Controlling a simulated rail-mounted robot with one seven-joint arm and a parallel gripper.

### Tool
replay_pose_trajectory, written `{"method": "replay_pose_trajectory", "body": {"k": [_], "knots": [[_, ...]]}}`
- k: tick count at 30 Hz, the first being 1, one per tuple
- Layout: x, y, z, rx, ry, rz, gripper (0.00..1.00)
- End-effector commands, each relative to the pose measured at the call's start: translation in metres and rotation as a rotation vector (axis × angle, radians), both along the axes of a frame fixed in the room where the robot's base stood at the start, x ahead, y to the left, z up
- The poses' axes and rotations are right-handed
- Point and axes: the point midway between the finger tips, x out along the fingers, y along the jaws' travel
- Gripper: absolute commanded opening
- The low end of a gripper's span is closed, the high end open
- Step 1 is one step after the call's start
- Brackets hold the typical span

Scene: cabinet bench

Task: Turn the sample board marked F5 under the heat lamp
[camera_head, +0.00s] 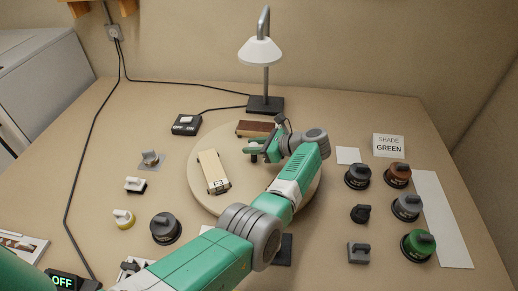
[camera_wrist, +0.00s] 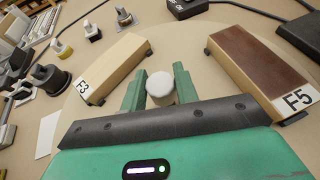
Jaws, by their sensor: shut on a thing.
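The board marked F5 (camera_wrist: 275,70) has a brown top and pale sides. It lies on the round beige turntable (camera_head: 225,199), on the side nearest the heat lamp; the head view shows this brown-topped board (camera_head: 255,129) too. A pale board marked F3 (camera_wrist: 115,65) lies on the turntable's left part, also in the head view (camera_head: 213,172). The heat lamp (camera_head: 261,52) has a white shade and stands behind the turntable. My gripper (camera_wrist: 159,88) is shut on a pale round knob (camera_wrist: 160,84) between the two boards. Its fingers touch neither board.
A switch box (camera_head: 186,124) is cabled to the lamp base (camera_head: 264,105). A sign reading SHADE GREEN (camera_head: 389,146) stands at the right, behind several handled pieces, including a green one (camera_head: 418,245). More small handled pieces, one dark grey (camera_head: 165,228), stand at the left.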

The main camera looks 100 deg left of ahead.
Motion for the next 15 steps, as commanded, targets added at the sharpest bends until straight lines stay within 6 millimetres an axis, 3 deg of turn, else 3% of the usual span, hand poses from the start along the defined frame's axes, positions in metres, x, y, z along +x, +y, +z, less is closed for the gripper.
{"method": "replay_pose_trajectory", "body": {"k": [11, 12, 15], "knots": [[-0.0011, 0.0002, 0.0007, 0.001, 0.0, 0.005, 0.0], [-0.0011, 0.0002, 0.0007, 0.001, 0.0, 0.005, 0.32], [-0.0011, 0.0002, 0.0006, 0.0, 0.0, 0.004, 0.51]]}}
